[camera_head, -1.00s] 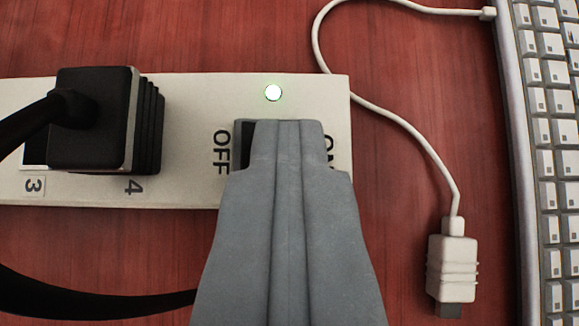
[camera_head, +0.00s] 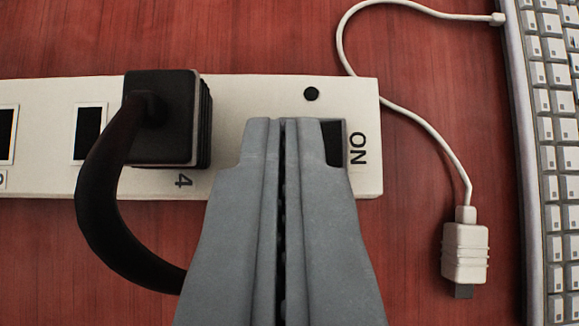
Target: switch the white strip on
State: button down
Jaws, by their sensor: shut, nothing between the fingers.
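The white strip (camera_head: 235,100) lies across the view on a red wood surface. Its round indicator (camera_head: 312,94) is dark. The rocker switch (camera_head: 333,142) is partly hidden by my gripper; a black part of it shows beside the "ON" label (camera_head: 358,148). The "OFF" label is hidden. My gripper (camera_head: 284,122) is shut and empty, with its tips over the left, OFF side of the switch. I cannot tell whether the tips touch it.
A black plug (camera_head: 160,118) sits in socket 4, its thick black cable (camera_head: 98,200) curving down behind my gripper. Sockets to its left are empty. A thin white cable (camera_head: 425,125) ends in a white connector (camera_head: 465,250). A white keyboard (camera_head: 555,150) borders the right.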

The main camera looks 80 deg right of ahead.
jog(key=d+r+v, duration=0.1)
jog(key=v, duration=1.1)
jog(key=shift+w+d+r, duration=0.2)
jog(key=shift+w, duration=0.1)
jog(key=shift+w+r+g+h, duration=0.1)
jog(key=shift+g+h, duration=0.2)
jog(key=shift+h, duration=0.2)
jog(key=x, duration=1)
jog(key=shift+d+f, duration=0.1)
jog(key=shift+f, duration=0.15)
notch_tip(320, 180, down, 2)
jog(key=shift+f, duration=0.1)
jog(key=shift+s+f, duration=0.25)
jog(key=shift+f, duration=0.45)
